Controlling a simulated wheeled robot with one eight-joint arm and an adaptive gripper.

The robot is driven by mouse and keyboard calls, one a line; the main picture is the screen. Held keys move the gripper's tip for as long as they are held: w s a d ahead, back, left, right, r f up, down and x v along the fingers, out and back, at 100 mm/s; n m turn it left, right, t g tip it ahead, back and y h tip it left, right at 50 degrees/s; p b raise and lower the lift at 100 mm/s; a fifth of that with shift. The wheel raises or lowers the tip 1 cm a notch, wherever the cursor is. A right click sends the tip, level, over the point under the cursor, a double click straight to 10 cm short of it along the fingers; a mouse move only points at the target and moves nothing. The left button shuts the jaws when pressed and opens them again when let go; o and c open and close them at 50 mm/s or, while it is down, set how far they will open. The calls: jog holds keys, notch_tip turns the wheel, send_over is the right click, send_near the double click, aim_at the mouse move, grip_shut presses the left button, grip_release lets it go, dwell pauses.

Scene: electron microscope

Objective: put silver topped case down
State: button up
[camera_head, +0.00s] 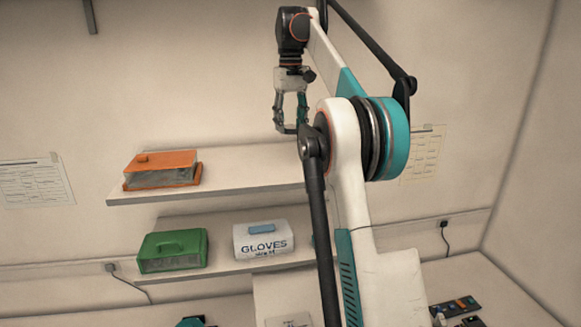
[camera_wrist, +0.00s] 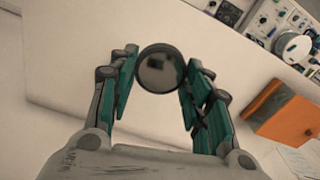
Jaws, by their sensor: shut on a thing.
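The silver topped case (camera_wrist: 160,68) shows in the wrist view as a round, shiny grey top with a dark rim. It sits between the green-padded fingers of my gripper (camera_head: 289,130), which is shut on it. In the head view the gripper points down above the right part of the upper shelf (camera_head: 235,182). The case is hard to make out there among the fingers. The wrist view shows the pale shelf surface beyond the case. I cannot tell how big the gap below the case is.
An orange-lidded box (camera_head: 162,169) stands at the upper shelf's left end; its orange top also shows in the wrist view (camera_wrist: 287,118). A green box (camera_head: 173,251) and a white glove box (camera_head: 263,241) stand on the lower shelf. Bare upper shelf lies between orange box and gripper.

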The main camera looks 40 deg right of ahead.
aim_at(291, 171)
notch_tip(291, 171, down, 12)
jog(key=shift+s+f+p, duration=0.15)
jog(key=shift+f+p, duration=0.1)
jog(key=shift+p, duration=0.55)
jog(key=shift+a, duration=0.1)
jog(key=shift+f, duration=0.15)
jog(key=o, duration=1.1)
jog(key=shift+c, duration=0.2)
notch_tip(291, 171, up, 12)
jog(key=shift+r+b, duration=0.15)
jog(key=shift+b, duration=0.55)
